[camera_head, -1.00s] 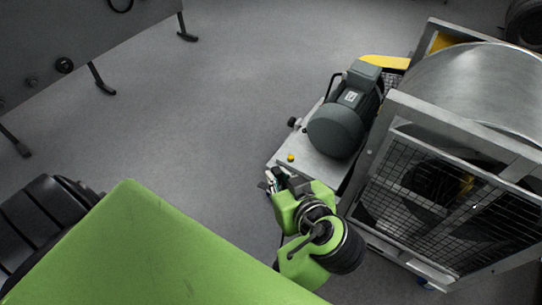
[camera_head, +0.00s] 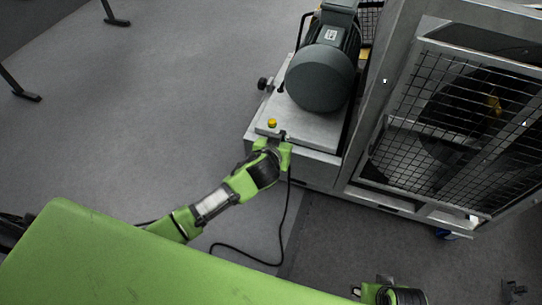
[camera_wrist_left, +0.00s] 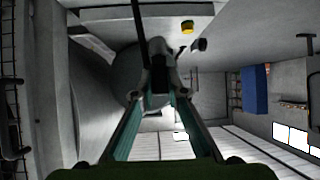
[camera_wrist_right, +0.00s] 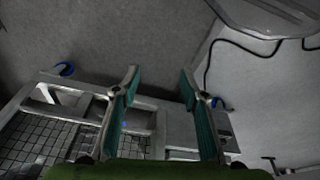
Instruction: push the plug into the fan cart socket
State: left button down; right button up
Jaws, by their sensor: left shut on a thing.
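My left gripper (camera_head: 270,148) is at the front edge of the fan cart's base plate (camera_head: 310,128), below the yellow button (camera_head: 272,123). In the left wrist view its fingers (camera_wrist_left: 160,90) are closed on a small dark thing (camera_wrist_left: 155,75), apparently the plug, mostly hidden by the fingertips. A black cable (camera_head: 284,212) hangs from beside this gripper and curves over the floor. The socket cannot be made out, so I cannot tell whether the plug touches it. My right gripper (camera_wrist_right: 160,78) has its fingers apart with nothing between them.
A grey motor (camera_head: 322,78) stands on the base plate, with a black knob (camera_head: 264,83) at its left edge. The caged fan frame (camera_head: 455,115) fills the right side. Open floor (camera_head: 150,110) lies to the left.

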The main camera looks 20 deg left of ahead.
jog(key=b+v, duration=0.5)
jog(key=b, duration=0.2)
jog(key=shift+w+a+r+t+y+b, duration=0.6)
jog(key=shift+w+a+r+t+b, duration=0.75)
jog(key=shift+w+t, duration=2.5)
pick_arm(q)
jog(key=shift+m+h, duration=0.5)
jog(key=w+a+f, duration=0.1)
jog(key=f, duration=0.4)
jog(key=w+a+f+b, duration=0.1)
jog(key=w+a+f, duration=0.1)
jog(key=f, duration=0.3)
jog(key=w+a+f, duration=0.2)
jog(key=f, duration=0.3)
jog(key=shift+w+f+b, duration=0.15)
jog(key=shift+w+b, duration=0.05)
jog(key=shift+b, duration=0.2)
jog(key=shift+f+b, duration=0.3)
pick_arm(e)
jog(key=w+a+r+t+y, duration=0.2)
jog(key=w+a+r+t, duration=0.2)
jog(key=w+r, duration=0.6)
jog(key=shift+w+r+n+t, duration=0.35)
jog(key=shift+r+t, duration=0.3)
jog(key=shift+r, duration=0.65)
pick_arm(q)
jog(key=shift+f, duration=0.15)
pick_arm(e)
jog(key=shift+w+r, duration=0.1)
jog(key=shift+r, duration=0.15)
